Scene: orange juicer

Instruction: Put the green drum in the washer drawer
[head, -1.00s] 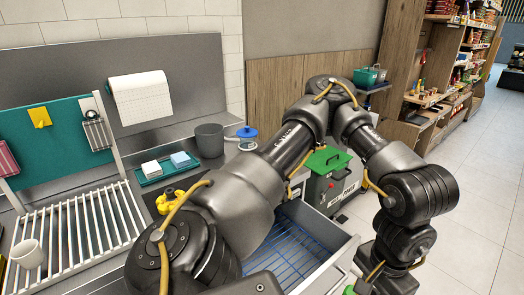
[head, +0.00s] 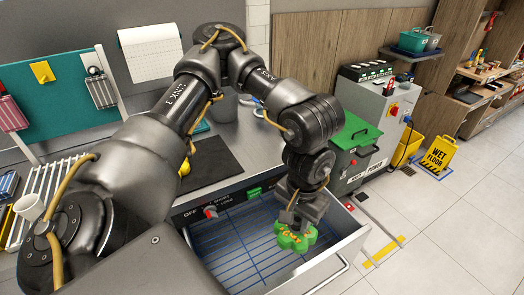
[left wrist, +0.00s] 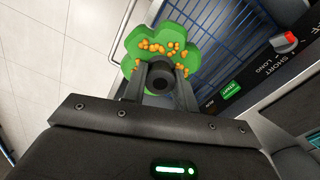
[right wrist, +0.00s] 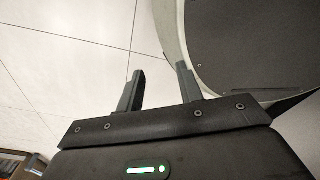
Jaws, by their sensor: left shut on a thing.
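The green drum (head: 296,238) is lobed, with orange bits on it. My left gripper (head: 302,216) is shut on it and points down. It holds the drum over the right part of the open washer drawer (head: 232,240), which has a blue wire rack inside. Whether the drum touches the rack cannot be told. In the left wrist view the drum (left wrist: 147,38) sits at the fingertips, with the blue rack (left wrist: 222,42) beside and behind it. My right gripper (right wrist: 160,72) is open and empty in the right wrist view; it is not in the head view.
The drawer's front wall (head: 345,240) and handle stand close to the drum. The panel has a red knob (head: 210,211) and green button (head: 254,192).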

